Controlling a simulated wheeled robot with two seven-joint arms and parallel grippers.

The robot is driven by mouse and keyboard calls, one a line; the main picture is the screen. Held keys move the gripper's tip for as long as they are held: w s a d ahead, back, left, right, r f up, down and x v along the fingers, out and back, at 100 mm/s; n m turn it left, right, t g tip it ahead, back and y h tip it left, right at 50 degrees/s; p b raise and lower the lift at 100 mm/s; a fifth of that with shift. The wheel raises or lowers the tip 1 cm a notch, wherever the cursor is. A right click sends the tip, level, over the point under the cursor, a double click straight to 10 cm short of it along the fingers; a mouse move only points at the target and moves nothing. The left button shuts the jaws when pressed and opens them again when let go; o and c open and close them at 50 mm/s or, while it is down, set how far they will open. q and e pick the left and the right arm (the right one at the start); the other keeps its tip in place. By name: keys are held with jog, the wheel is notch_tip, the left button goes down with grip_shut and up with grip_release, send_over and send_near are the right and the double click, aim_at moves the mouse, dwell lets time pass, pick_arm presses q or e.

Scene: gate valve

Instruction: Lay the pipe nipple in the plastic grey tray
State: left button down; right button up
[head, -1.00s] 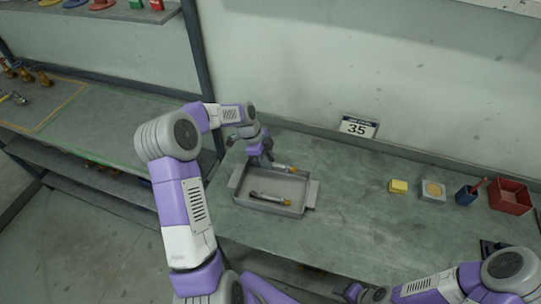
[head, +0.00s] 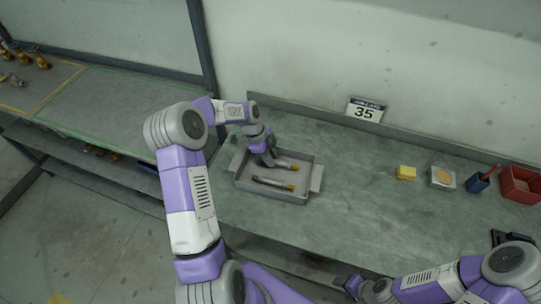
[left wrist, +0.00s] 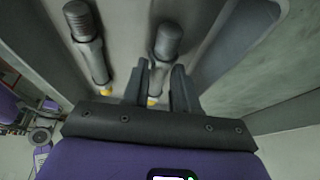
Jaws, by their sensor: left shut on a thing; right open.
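The grey tray (head: 242,182) stands on the workbench in the head view. One pipe nipple (head: 270,183), dark with a yellow end, lies in its front part. My left gripper (head: 272,161) is inside the tray's outline, shut on a second pipe nipple (head: 288,165) behind the first and roughly parallel to it. In the left wrist view the held nipple (left wrist: 166,42) passes between the fingers (left wrist: 158,85), with the other nipple (left wrist: 86,38) beside it. I cannot tell whether the held one touches the tray floor. My right gripper (head: 352,285) is open and empty at the bottom.
A yellow block (head: 406,173), a pale box with a round top (head: 442,178), a blue cup (head: 478,182) and a red bin (head: 520,185) stand to the right. The bench between tray and yellow block is clear.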

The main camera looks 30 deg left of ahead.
pick_arm(q)
jog(key=c, duration=0.8)
grip_release()
jog(key=v, duration=0.7)
jog(key=shift+a+r, duration=0.15)
jog(key=shift+r, duration=0.15)
jog(key=shift+s, duration=0.1)
